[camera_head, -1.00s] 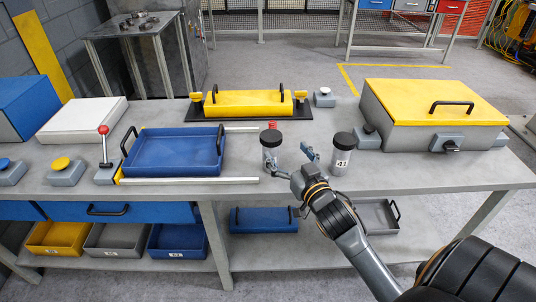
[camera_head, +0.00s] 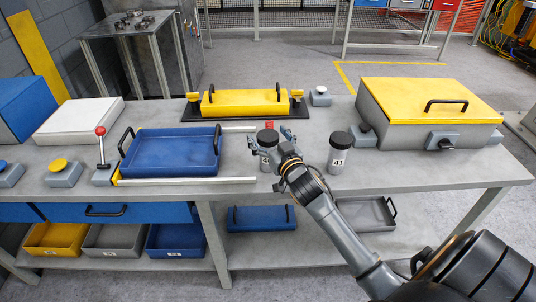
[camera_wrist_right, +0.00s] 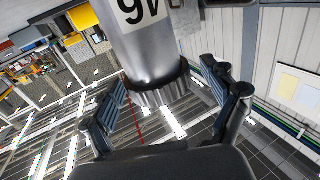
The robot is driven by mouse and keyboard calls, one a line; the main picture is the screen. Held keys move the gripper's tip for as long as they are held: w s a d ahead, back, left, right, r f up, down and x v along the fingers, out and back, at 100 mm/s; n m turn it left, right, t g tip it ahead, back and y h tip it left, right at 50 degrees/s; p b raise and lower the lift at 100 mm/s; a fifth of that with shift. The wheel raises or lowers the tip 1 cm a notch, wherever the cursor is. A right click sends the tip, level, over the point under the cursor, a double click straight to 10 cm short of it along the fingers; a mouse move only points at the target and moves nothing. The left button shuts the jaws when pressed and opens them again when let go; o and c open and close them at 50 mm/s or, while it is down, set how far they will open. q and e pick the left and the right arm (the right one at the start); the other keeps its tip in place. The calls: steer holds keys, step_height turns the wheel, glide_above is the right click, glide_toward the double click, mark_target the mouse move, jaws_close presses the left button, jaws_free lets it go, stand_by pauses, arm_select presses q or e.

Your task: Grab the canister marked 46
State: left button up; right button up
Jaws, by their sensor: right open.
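My right gripper (camera_head: 268,147) is open around the canister, one finger on each side; in the right wrist view the gripper (camera_wrist_right: 165,80) shows gaps beside the canister. A second canister marked 41 (camera_head: 339,152) stands upright to the right. My left gripper is not in view.
A blue tray (camera_head: 128,168) with handles lies left of the canister, with light rails beside it. A yellow-topped fixture (camera_head: 245,103) stands behind. A grey box with a yellow lid (camera_head: 425,100) is at right. A red-knobbed lever (camera_head: 101,145) stands at left.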

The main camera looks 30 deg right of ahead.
jaws_close()
steer(key=shift+r, duration=0.15)
